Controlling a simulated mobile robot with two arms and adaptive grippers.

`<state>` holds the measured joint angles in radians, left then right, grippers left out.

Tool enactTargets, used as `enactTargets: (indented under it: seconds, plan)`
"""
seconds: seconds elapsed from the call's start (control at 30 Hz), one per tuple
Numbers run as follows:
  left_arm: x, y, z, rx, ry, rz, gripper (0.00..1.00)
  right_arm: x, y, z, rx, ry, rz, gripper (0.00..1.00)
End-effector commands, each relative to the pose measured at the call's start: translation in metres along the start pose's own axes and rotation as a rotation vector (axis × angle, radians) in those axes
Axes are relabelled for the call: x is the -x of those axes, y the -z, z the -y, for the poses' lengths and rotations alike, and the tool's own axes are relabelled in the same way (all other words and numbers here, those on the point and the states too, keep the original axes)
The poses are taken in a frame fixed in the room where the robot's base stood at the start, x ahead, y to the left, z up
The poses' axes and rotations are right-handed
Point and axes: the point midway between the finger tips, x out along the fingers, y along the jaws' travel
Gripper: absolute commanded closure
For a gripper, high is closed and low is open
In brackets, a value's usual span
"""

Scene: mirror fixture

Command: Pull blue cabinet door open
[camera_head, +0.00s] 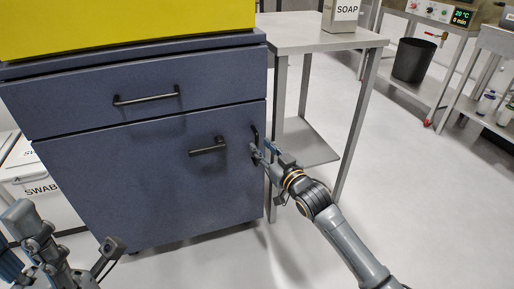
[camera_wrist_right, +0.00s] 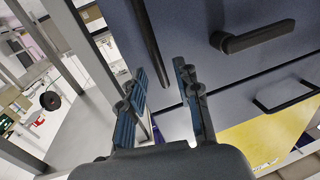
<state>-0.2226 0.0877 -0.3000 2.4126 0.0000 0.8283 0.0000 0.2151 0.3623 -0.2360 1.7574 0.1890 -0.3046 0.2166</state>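The blue cabinet (camera_head: 90,125) has a drawer above a door (camera_head: 150,185). The door looks closed. It carries a black lever handle (camera_head: 207,147) and, by its right edge, a vertical black handle (camera_head: 254,133). My right gripper (camera_head: 262,150) is at the vertical handle's lower part. In the right wrist view, my right gripper (camera_wrist_right: 161,72) is open, and the vertical handle (camera_wrist_right: 148,42) runs down between its fingertips; contact cannot be told. The lever handle (camera_wrist_right: 252,36) lies to the right there. My left gripper (camera_head: 22,250) is at the lower left, away from the cabinet; its fingers are unclear.
A drawer handle (camera_head: 146,97) is above the door. A yellow box (camera_head: 120,25) sits on the cabinet. A metal table (camera_head: 315,42) with a soap container (camera_head: 341,16) stands close on the right. Swab boxes (camera_head: 38,190) are at left. The floor (camera_head: 420,200) at front right is clear.

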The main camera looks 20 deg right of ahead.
Motion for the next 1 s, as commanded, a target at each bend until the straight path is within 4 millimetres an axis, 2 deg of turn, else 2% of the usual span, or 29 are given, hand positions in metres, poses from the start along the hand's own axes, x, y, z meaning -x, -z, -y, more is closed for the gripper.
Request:
enactTargets:
  seconds: [0.1, 0.23, 0.6, 0.63, 0.77, 0.8, 1.0]
  plan:
    - [-0.001, -0.001, 0.0, -0.003, -0.009, -0.024, 0.6, -0.018, -0.002, 0.0, 0.0, 0.0, -0.001, 0.67]
    - [-0.004, -0.002, -0.001, -0.005, -0.015, -0.037, 0.6, -0.03, -0.001, 0.0, 0.0, 0.0, 0.0, 0.67]
    - [-0.007, -0.002, -0.001, -0.006, -0.018, -0.043, 0.6, -0.035, 0.0, 0.0, 0.0, 0.001, 0.002, 0.67]
    - [-0.007, -0.002, -0.001, -0.006, -0.018, -0.043, 0.6, -0.035, 0.0, 0.0, 0.0, 0.001, 0.002, 0.69]
    - [-0.007, -0.002, -0.001, -0.006, -0.018, -0.042, 0.6, -0.035, 0.0, 0.0, 0.0, 0.001, 0.001, 0.96]
    - [-0.007, -0.002, -0.001, -0.006, -0.018, -0.042, 0.6, -0.035, 0.0, 0.0, 0.0, 0.001, 0.001, 1.0]
    - [-0.007, -0.002, -0.001, -0.005, -0.018, -0.042, 0.6, -0.035, 0.0, 0.0, 0.0, 0.001, 0.001, 1.0]
